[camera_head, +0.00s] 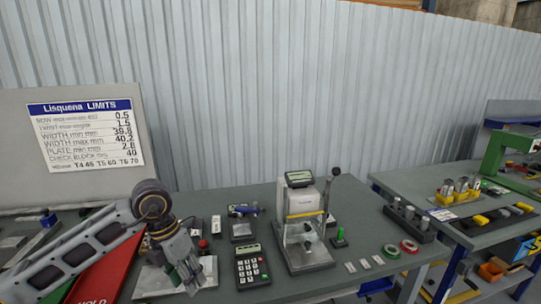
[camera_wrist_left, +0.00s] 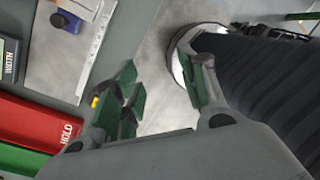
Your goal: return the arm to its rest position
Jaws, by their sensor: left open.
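My left arm comes in from the left in the head view, over the left part of the grey-green table (camera_head: 355,206). Its gripper (camera_head: 187,277) points down in front of a flat light plate, and nothing shows held in it. In the left wrist view the gripper (camera_wrist_left: 160,92) has its green-padded fingers apart, with bare grey floor between them. The table edge lies to the left of the fingers there.
A red HOLD tray (camera_head: 103,272) lies close beside the left arm. A black keypad (camera_head: 251,268) and a grey press-like tester (camera_head: 304,222) stand to the right of the gripper. A limits board (camera_head: 86,134) rises behind. A second table (camera_head: 480,215) stands at right.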

